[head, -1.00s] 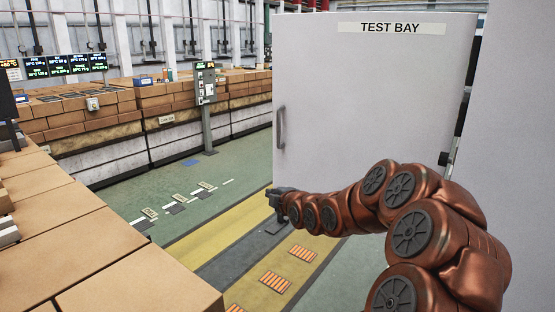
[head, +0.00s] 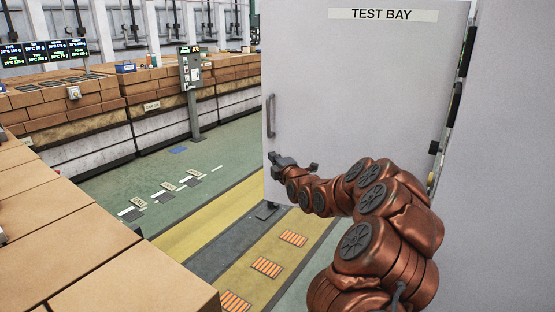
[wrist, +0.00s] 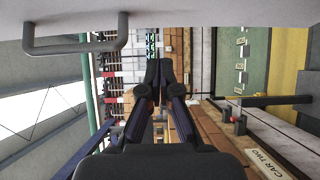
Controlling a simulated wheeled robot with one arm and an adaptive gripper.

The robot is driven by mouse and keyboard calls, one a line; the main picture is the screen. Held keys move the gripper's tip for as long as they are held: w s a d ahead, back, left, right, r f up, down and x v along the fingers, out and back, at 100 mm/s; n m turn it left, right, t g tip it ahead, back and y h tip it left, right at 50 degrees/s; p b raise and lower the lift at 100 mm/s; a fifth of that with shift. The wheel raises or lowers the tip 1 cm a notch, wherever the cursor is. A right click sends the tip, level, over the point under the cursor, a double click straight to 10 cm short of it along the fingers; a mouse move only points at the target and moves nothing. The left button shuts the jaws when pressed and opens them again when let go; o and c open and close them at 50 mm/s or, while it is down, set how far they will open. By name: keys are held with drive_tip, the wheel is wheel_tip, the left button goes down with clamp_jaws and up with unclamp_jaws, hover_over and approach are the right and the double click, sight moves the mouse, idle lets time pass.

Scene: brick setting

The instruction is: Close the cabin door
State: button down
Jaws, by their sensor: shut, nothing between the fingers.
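The cabin door (head: 365,90) is a pale grey panel labelled TEST BAY in the head view. It stands open, with dark hinge parts along its right edge. Its dark bar handle (head: 271,116) is near the left edge. My gripper (head: 276,160) is in front of the door's lower left part, just below the handle. In the wrist view the handle (wrist: 75,45) is at upper left, to the side of my gripper (wrist: 159,66), whose fingers are together and empty. The fingers are apart from the handle; whether they touch the door panel cannot be told.
A grey cabin wall (head: 500,160) stands at the right. Brick stacks (head: 70,115) line the back left, with a grey control post (head: 192,90) before them. A brick-coloured stack (head: 110,260) fills the near left.

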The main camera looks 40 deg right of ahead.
sight(269, 145)
drive_tip(key=p+x, duration=0.1)
drive_tip(key=x, duration=0.1)
drive_tip(key=d+p+x, duration=0.1)
drive_tip(key=x, duration=0.2)
drive_tip(key=shift+d, duration=0.1)
drive_tip(key=shift+w+d+p, duration=0.25)
drive_tip(key=shift+d+p, duration=0.3)
drive_tip(key=shift+p, duration=0.05)
drive_tip(key=shift+w+d+f, duration=0.1)
drive_tip(key=shift+w+d, duration=0.2)
drive_tip(key=shift+d, duration=0.1)
